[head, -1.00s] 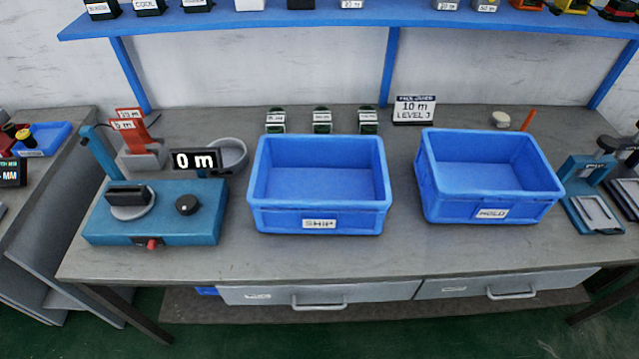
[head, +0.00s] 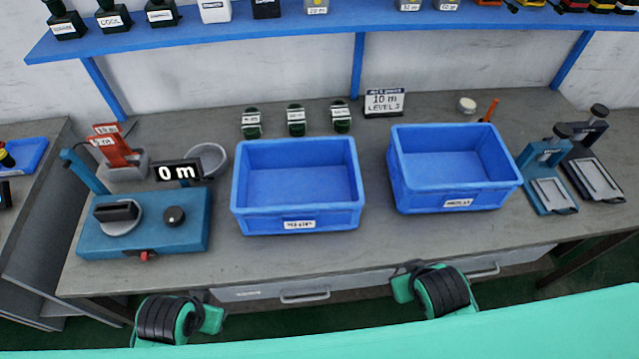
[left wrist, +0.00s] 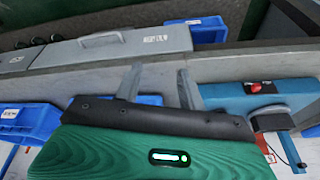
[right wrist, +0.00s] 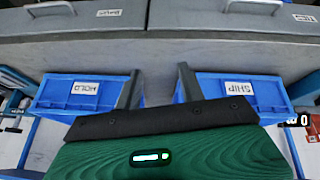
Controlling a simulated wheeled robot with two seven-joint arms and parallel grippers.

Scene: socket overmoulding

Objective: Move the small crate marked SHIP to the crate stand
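The small blue crate marked SHIP (head: 298,224) stands on the grey bench, left of the similar HOLD crate (head: 458,203). It looks empty. My right gripper (right wrist: 160,68) is open and empty, pointing between the two crates. Neither touches a crate. I cannot make out a crate stand in any view.
A teal winding machine (head: 145,225) stands left of the SHIP crate, with a grey bowl (head: 207,158) behind. Several small dark green items (head: 296,121) and a sign (head: 384,103) stand behind the crates. Clamp-like tools (head: 550,180) stand right. A blue shelf (head: 330,27) hangs above.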

